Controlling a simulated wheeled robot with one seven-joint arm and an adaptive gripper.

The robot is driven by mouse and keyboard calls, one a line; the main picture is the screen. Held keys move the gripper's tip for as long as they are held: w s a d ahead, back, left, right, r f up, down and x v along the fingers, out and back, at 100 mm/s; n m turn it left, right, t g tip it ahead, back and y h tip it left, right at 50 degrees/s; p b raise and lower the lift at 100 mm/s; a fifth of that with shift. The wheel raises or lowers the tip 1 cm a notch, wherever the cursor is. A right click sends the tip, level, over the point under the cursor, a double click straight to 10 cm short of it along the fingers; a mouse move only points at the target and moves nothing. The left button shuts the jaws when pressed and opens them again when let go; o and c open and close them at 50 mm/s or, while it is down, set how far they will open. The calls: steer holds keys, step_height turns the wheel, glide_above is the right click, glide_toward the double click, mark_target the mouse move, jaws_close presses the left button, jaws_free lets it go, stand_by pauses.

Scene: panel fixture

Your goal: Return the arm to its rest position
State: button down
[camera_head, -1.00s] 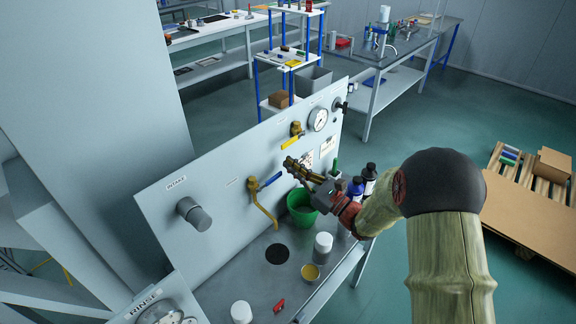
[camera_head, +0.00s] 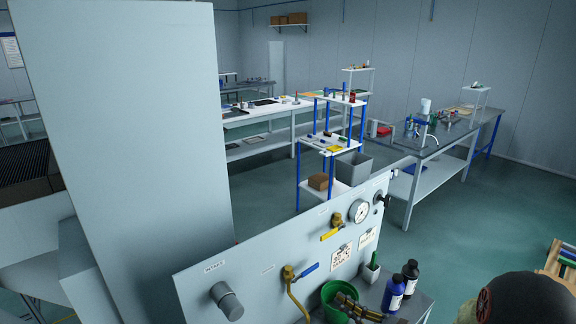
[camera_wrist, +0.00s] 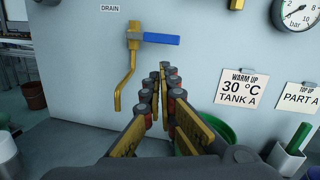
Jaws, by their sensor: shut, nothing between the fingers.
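My gripper (camera_head: 343,300) shows at the bottom edge of the head view, in front of the panel (camera_head: 255,262) and over the green bucket (camera_head: 338,292). In the wrist view its yellow and dark fingers (camera_wrist: 163,72) meet at the tips, shut and empty. They point towards the panel, right of and below the drain valve with its blue lever (camera_wrist: 161,39) and yellow spout. They look apart from the valve. Part of my arm shows at the bottom right of the head view, and most of it is out of frame.
A yellow-handled valve (camera_head: 331,234) and a gauge (camera_head: 359,211) sit on the panel, with a grey intake knob (camera_head: 226,300) at left. Open floor lies beyond.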

steer(key=s+a+f+n+g+h, duration=0.2)
steer(key=s+a+n+g, duration=0.1)
steer(key=s+n+g, duration=0.55)
steer(key=s+a+f+n+g+h, duration=0.15)
steer(key=s+n+g, duration=0.4)
steer(key=s, duration=0.65)
steer(key=s+d+r+n+t+h, duration=0.2)
steer(key=s+d+r+n+h, duration=0.2)
steer(key=d+r+n+h, duration=0.4)
step_height(320, 180, up, 10)
steer(key=s+a+n+t+h, duration=0.1)
steer(key=a+n+t+h, duration=0.1)
steer(key=n+t, duration=0.1)
steer(key=shift+t, duration=0.6)
